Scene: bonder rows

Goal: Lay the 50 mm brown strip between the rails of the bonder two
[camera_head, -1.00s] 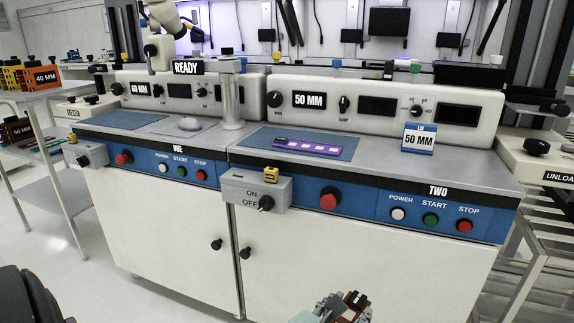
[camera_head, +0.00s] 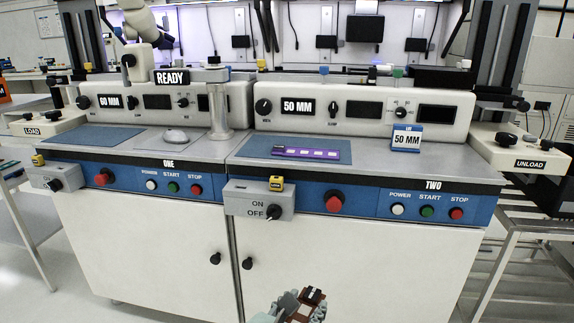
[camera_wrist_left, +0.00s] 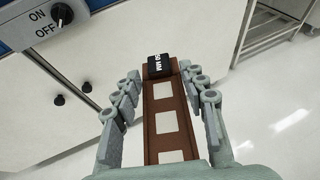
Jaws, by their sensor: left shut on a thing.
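My left gripper (camera_head: 298,304) is low at the bottom of the head view, in front of the white cabinet doors. It is shut on the brown strip (camera_head: 311,296), which also shows in the left wrist view (camera_wrist_left: 178,107) between the fingers. The strip has pale squares and a black end block marked 50 MM. Bonder two (camera_head: 370,169) stands at the right, above and beyond the gripper, labelled 50 MM. A purple strip (camera_head: 306,154) with pale squares lies on its blue mat (camera_head: 255,148). I cannot make out rails there. My right gripper is not in view.
Bonder one (camera_head: 120,150), labelled 60 MM, stands at the left under a READY sign. An ON/OFF switch box (camera_head: 245,201) juts from bonder two's front. An unload unit (camera_head: 515,150) is at the right.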

